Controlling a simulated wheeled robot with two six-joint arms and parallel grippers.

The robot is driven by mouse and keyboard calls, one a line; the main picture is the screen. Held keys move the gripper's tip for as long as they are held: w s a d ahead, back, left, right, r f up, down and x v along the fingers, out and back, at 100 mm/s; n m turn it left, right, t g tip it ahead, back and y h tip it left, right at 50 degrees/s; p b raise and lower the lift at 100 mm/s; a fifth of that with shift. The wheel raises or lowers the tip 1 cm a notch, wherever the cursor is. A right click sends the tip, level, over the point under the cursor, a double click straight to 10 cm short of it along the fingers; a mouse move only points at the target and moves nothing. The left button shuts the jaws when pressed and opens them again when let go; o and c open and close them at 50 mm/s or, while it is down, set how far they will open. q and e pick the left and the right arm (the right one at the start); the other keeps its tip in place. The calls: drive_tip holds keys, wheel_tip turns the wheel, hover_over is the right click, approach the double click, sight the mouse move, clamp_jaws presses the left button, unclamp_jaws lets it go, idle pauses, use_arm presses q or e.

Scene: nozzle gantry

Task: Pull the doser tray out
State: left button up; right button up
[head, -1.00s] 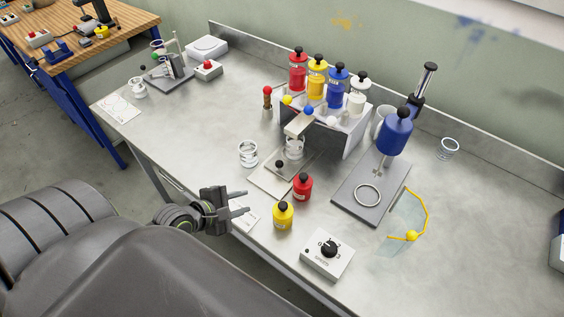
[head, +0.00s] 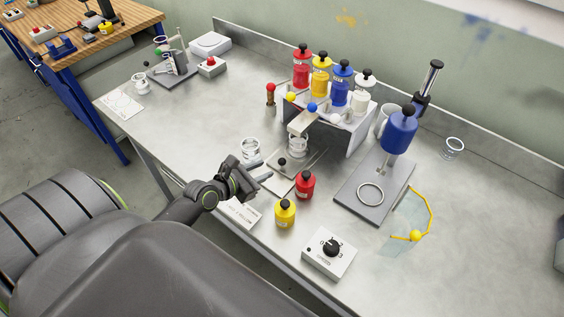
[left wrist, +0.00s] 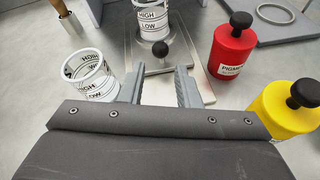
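The doser tray (head: 294,167) is a flat metal plate on the bench under the nozzle gantry (head: 357,137). A black ball knob (head: 282,161) stands at its front; in the left wrist view the knob (left wrist: 160,48) is centred just beyond the fingers. A clear cup marked HIGH and LOW (left wrist: 152,18) stands on the tray behind the knob. My left gripper (head: 268,182) is open and empty just in front of the knob. In the left wrist view its fingers (left wrist: 160,85) are spread, pointing at the knob without gripping it. My right gripper is not in view.
Another marked cup (left wrist: 92,76) stands close left of the left fingers. A red pigment bottle (left wrist: 232,46) and a yellow bottle (left wrist: 285,110) stand close on the right. A dial box (head: 329,251) sits at the front edge, and a stand with a ring (head: 371,194) is farther right.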

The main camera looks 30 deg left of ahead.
sight(279, 163)
use_arm(q)
drive_tip(key=b+x, duration=0.1)
drive_tip(key=x, duration=0.8)
drive_tip(key=shift+f, duration=0.1)
drive_tip(key=shift+c, duration=0.3)
clamp_jaws()
